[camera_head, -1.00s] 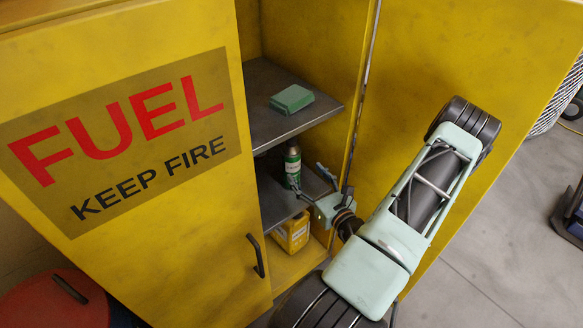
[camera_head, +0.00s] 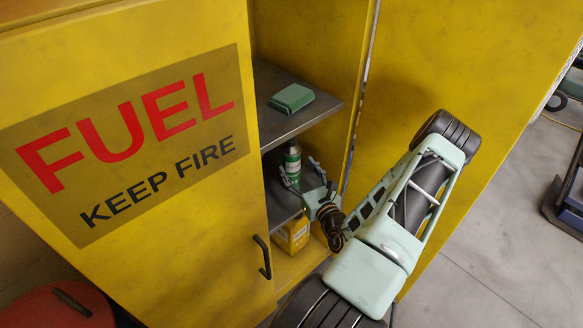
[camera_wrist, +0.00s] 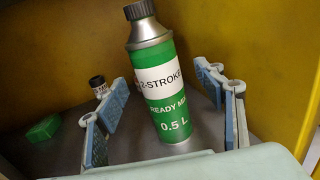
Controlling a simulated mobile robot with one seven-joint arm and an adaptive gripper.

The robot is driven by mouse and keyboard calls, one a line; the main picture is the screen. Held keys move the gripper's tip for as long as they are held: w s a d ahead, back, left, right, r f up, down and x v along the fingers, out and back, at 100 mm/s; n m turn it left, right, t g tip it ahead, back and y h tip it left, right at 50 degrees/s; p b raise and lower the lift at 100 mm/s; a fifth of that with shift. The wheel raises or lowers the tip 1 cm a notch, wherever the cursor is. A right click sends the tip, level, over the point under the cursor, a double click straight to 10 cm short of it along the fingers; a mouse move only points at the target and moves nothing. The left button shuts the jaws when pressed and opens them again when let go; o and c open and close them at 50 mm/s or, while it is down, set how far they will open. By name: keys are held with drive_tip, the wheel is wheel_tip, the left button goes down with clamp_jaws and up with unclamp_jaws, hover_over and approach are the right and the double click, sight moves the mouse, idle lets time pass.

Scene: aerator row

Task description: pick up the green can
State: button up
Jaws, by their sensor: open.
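The green can (camera_head: 292,163) stands upright on the middle shelf of the yellow cabinet. In the wrist view the can (camera_wrist: 168,110) is green with a white "2-STROKE" band, a metal shoulder and a black cap. My gripper (camera_head: 305,177) reaches into the cabinet at the can. In the wrist view my gripper (camera_wrist: 165,112) is open, with one blue-padded finger on each side of the can and gaps on both sides.
A green box (camera_head: 291,97) lies on the upper shelf (camera_head: 315,108). A yellow container (camera_head: 292,236) stands below. A small black-capped bottle (camera_wrist: 98,86) and a green block (camera_wrist: 43,129) are left of the can. The left cabinet door (camera_head: 200,240) and right door (camera_head: 450,70) flank the opening.

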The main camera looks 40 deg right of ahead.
sight(295, 166)
drive_tip(key=b+x, duration=0.1)
drive_tip(key=x, duration=0.3)
drive_tip(key=shift+w+f, duration=0.15)
drive_tip(key=shift+w, duration=0.25)
drive_tip(key=shift+c, duration=0.4)
drive_tip(key=c, duration=1.4)
drive_tip(key=shift+o, duration=0.2)
